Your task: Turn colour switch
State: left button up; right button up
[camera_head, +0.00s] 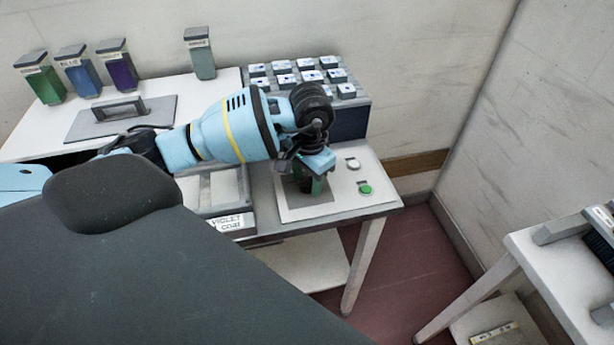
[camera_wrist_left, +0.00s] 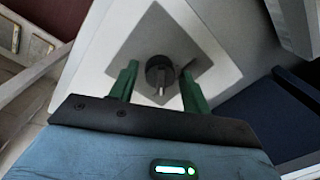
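The colour switch (camera_wrist_left: 160,71) is a round dark knob with a light pointer mark, set on a grey square plate (camera_wrist_left: 148,35) on a white panel in the left wrist view. My left gripper (camera_head: 311,187) is over this panel (camera_head: 342,192) in the head view, pointing down, and hides the knob there. In the left wrist view its two green fingers (camera_wrist_left: 159,73) are apart, one on each side of the knob, with gaps visible between fingers and knob. Whether the fingertips reach down to knob height is hard to tell. My right gripper is not in view.
A green button (camera_head: 366,189) and a white button (camera_head: 353,163) sit right of the gripper. Behind stands a box with several labelled keys (camera_head: 310,72). A tray labelled "VIOLET COAT" (camera_head: 232,223) is left. Several coloured bottles (camera_head: 78,76) stand at the back left.

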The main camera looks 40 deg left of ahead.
pick_arm(q)
jog(key=c, duration=0.8)
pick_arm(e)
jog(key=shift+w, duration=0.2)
pick_arm(q)
jog(key=shift+n, duration=0.5)
jog(key=n, duration=0.7)
jog(key=shift+w, duration=0.1)
jog(key=n, duration=0.4)
jog(key=shift+g, duration=0.3)
jog(key=n, duration=0.3)
jog(key=shift+n, duration=0.4)
jog(key=shift+n+h+p, duration=0.3)
jog(key=shift+n+p, duration=0.25)
jog(key=shift+n, duration=1.45)
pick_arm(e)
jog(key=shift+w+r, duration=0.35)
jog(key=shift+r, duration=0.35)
pick_arm(q)
jog(key=shift+o, duration=0.2)
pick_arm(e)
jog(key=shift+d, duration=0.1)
